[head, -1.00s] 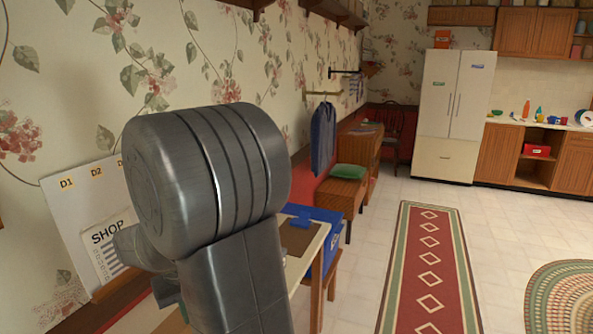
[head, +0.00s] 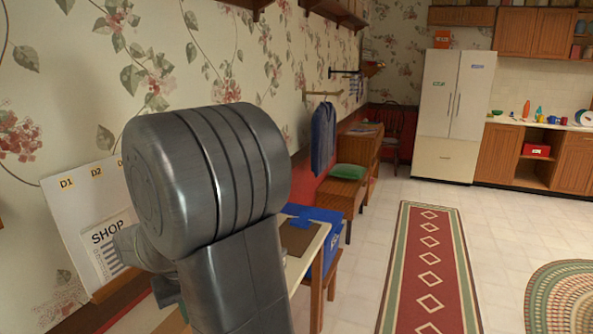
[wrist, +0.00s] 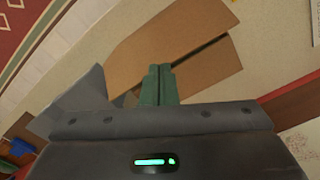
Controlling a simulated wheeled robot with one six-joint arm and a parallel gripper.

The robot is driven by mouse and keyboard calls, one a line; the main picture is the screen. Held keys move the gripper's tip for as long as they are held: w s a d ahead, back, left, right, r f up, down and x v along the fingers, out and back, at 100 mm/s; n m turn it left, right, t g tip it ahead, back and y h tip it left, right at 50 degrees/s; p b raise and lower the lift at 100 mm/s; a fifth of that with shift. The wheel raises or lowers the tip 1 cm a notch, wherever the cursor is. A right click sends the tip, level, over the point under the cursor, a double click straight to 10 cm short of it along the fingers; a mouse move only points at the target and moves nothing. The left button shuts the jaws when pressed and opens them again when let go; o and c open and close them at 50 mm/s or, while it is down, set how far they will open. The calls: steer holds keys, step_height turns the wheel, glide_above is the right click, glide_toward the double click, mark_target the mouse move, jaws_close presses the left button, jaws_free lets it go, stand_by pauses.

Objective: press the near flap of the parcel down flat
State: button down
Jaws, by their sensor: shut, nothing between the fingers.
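The parcel (wrist: 165,42) is a brown cardboard box seen from above in the wrist view, on a pale table top. Two flaps show on its top with a dark slit between them; one flap (wrist: 212,72) lies on the lower right side of the slit. I cannot tell which is the near flap or how far each is raised. My gripper (wrist: 159,70) has its green fingers together and empty, over the parcel by the slit. Whether the tips touch the cardboard is unclear. In the head view my arm hides most of this area.
A pale board with a SHOP sheet (head: 110,245) leans at the wall on the left. A brown panel (head: 300,238) and a blue box (head: 318,213) are at the table's far end. A red runner (head: 430,265) lies on open floor to the right.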

steer(key=shift+f+b, duration=0.7)
steer(key=shift+f, duration=0.35)
steer(key=shift+r+p, duration=2.15)
steer(key=shift+r, duration=0.45)
